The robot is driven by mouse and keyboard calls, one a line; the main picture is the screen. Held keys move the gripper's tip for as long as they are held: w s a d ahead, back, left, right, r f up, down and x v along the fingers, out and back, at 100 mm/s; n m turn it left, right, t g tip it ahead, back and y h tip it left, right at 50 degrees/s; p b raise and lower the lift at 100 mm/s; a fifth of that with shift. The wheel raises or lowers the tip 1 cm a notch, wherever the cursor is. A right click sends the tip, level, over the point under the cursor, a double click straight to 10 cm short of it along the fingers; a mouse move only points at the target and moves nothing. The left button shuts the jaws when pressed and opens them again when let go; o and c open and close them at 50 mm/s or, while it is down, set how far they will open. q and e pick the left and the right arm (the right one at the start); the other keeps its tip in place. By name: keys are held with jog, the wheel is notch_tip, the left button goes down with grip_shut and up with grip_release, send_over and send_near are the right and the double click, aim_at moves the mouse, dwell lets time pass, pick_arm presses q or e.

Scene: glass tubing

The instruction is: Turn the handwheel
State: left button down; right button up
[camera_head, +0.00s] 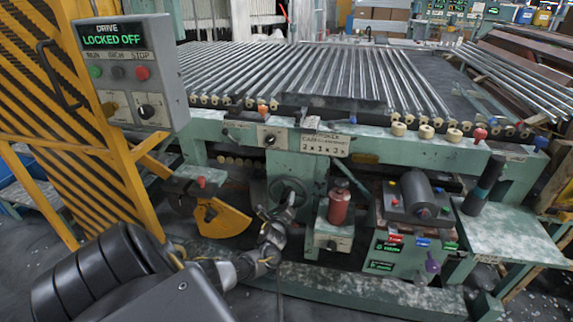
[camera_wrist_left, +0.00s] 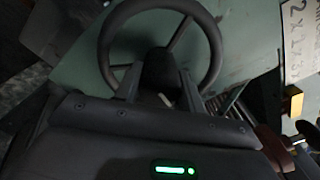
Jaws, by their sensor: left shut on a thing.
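The handwheel (camera_head: 288,191) is a dark ring with spokes on the front of the green machine, below the label plate, in the head view. In the left wrist view the handwheel (camera_wrist_left: 215,50) fills the upper middle, with its rim and spokes plain. My left gripper (camera_head: 284,212) reaches up to the wheel's lower part from the front. In the left wrist view my left gripper (camera_wrist_left: 155,85) has its fingers at the wheel's near side, shut on a dark part in front of the hub, likely the wheel's handle. The fingers hide the lower rim. My right gripper is not in view.
A grey control box (camera_head: 130,75) reading "LOCKED OFF" stands at left beside a yellow slatted guard (camera_head: 50,110). A red cylinder (camera_head: 339,206) stands just right of the wheel. A yellow quarter-round guard (camera_head: 220,219) is left of it. Glass tubes (camera_head: 300,75) lie across the machine top.

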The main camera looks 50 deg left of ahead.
pick_arm(q)
jog(key=c, duration=0.9)
grip_release()
jog(key=shift+o, duration=0.2)
jog(key=shift+s+d, duration=0.2)
jog(key=p+v, duration=0.2)
jog(key=v, duration=0.8)
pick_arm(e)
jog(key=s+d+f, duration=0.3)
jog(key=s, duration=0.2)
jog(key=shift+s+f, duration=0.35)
pick_arm(q)
jog(key=shift+s+f, duration=0.1)
